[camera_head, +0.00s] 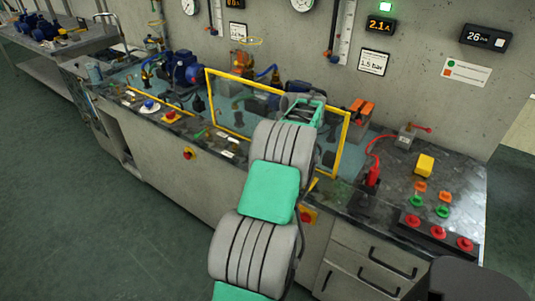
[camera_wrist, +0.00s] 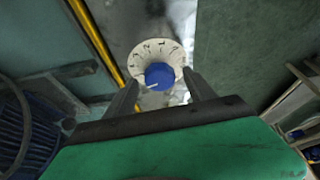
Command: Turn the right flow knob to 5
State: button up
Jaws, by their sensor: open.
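In the wrist view a blue round knob (camera_wrist: 159,76) sits on a white dial (camera_wrist: 146,52) with dark marks. A pale line on the knob points to the lower left; I cannot read the number there. My gripper (camera_wrist: 160,80) is open, with one finger on each side of the knob in the picture; I cannot tell whether they touch it. In the head view a blue knob on a white dial (camera_head: 149,104) stands at the bench's left part. My arm hides part of the bench's middle, and the fingertips cannot be made out there.
A yellow frame (camera_head: 345,145) stands around the middle of the bench, close to my arm. A blue pump (camera_head: 186,69) is to the left. Red buttons (camera_head: 438,232), a yellow block (camera_head: 425,164) and a red-handled part (camera_head: 373,172) are to the right.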

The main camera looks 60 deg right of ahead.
jog(key=v, duration=0.7)
jog(key=shift+r+p, duration=0.35)
jog(key=shift+r, duration=0.05)
jog(key=shift+s, duration=0.15)
